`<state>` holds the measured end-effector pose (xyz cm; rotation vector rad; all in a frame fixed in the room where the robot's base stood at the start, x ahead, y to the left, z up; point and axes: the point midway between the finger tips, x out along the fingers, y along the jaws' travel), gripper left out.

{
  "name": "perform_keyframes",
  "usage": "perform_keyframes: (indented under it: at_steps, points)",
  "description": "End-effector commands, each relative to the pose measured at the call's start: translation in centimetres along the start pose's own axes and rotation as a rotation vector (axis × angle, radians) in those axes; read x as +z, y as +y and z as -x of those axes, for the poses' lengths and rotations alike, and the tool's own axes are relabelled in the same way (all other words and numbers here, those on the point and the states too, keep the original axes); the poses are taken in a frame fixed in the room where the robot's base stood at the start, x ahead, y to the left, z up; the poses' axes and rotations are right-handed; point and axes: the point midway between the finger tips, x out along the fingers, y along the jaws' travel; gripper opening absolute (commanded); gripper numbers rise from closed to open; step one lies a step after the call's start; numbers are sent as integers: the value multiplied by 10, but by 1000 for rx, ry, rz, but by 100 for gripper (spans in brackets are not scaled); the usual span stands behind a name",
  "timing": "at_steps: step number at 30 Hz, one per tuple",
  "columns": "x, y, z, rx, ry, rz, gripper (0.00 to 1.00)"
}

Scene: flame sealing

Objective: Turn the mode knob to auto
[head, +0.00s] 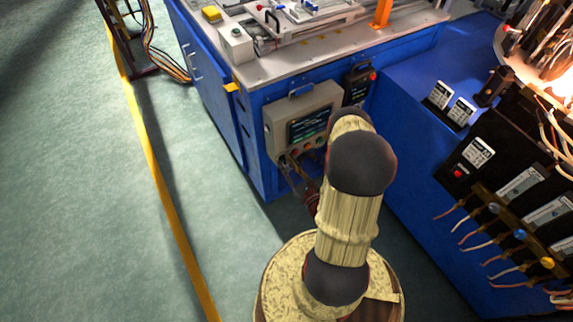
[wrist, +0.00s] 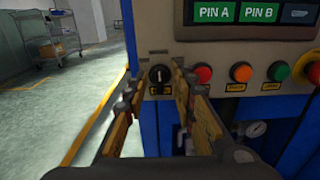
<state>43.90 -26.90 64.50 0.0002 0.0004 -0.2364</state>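The mode knob (wrist: 158,74) is a dark round knob with a pale pointer mark, on the grey control panel (wrist: 222,55). In the wrist view the pointer looks roughly upright. A small yellow label sits below the knob; its text is too small to read. My gripper (wrist: 154,84) is open, with one finger on each side of the knob. I cannot tell whether the fingers touch it. In the head view my gripper (head: 288,160) is at the lower left of the control panel (head: 274,122), and the knob is not clearly visible there.
Red (wrist: 204,73), orange (wrist: 241,71) and green (wrist: 278,71) buttons line the panel right of the knob. A gauge (wrist: 256,129) sits below. A wheeled rack (wrist: 54,38) stands far left. The floor (head: 75,200) left of the bench is clear.

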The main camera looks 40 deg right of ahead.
Motion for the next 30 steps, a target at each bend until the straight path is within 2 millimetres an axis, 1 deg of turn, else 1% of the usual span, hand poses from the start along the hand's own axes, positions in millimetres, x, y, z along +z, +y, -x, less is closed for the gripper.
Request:
perform_keyframes:
  at_steps: [3, 11, 25, 30]
  points:
    - [0, 0, -5, 1, -1, 1, 26]
    - [1, 0, -6, 0, 0, 0, 26]
    - [0, 0, -5, 0, 0, 0, 0]
    - [0, 0, -5, 0, 0, 0, 0]
